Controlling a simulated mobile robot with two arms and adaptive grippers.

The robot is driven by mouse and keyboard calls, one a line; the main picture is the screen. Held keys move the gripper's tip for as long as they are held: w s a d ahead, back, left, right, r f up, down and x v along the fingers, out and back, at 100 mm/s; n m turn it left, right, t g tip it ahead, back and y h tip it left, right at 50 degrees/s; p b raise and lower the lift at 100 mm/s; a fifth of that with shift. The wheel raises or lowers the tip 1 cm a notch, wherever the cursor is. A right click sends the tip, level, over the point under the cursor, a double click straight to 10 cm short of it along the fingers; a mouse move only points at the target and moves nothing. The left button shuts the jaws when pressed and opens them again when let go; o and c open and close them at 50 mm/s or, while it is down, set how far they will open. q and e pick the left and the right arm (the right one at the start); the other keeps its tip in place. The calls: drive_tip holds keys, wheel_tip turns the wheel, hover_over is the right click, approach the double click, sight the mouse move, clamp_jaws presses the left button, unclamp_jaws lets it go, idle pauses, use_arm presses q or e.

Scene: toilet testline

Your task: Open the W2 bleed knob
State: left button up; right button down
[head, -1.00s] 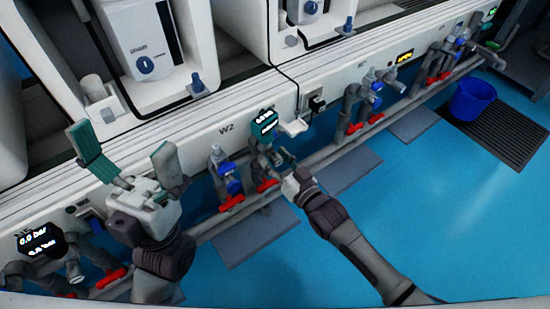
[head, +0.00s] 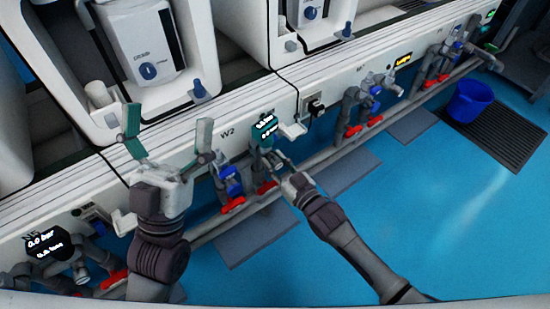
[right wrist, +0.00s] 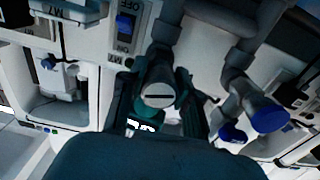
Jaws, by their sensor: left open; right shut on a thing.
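The W2 label (head: 228,132) is on the white panel. Right of it is a display gauge (head: 264,129); its text is too blurred to read. Below are grey pipes with a blue fitting (head: 230,182) and red handles (head: 232,205). My right gripper (head: 274,163) is at the fittings below the gauge. In the right wrist view, its dark fingers are on both sides of a round grey slotted knob (right wrist: 158,95), shut on it. I cannot tell for sure that this is the bleed knob. My left gripper (head: 168,128) is open and empty, raised in front of the panel left of W2.
A long pipe (head: 330,152) runs along the panel below the fittings. A W1 fitting group (head: 358,105) stands to the right, and another gauge (head: 47,246) at lower left. Blue floor is free at the right, with a blue bucket (head: 470,101) on a dark grate.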

drive_tip(key=n+p, duration=0.1)
drive_tip(key=n, duration=0.1)
drive_tip(key=shift+r+n, duration=0.1)
drive_tip(key=shift+n, duration=0.3)
drive_tip(key=n+p, duration=0.1)
drive_tip(key=n, duration=0.2)
drive_tip(key=shift+n, duration=0.3)
drive_tip(key=shift+n+p, duration=0.35)
drive_tip(key=shift+n, duration=3.25)
use_arm(q)
drive_tip(key=w+f+g+y, duration=0.3)
drive_tip(key=w+f+g, duration=0.3)
drive_tip(key=f, duration=0.4)
drive_tip(key=shift+w+g, duration=0.15)
drive_tip(key=shift+g, duration=0.75)
use_arm(e)
drive_tip(key=shift+n, duration=0.5)
use_arm(q)
drive_tip(key=shift+d+r, duration=0.1)
drive_tip(key=shift+r, duration=0.05)
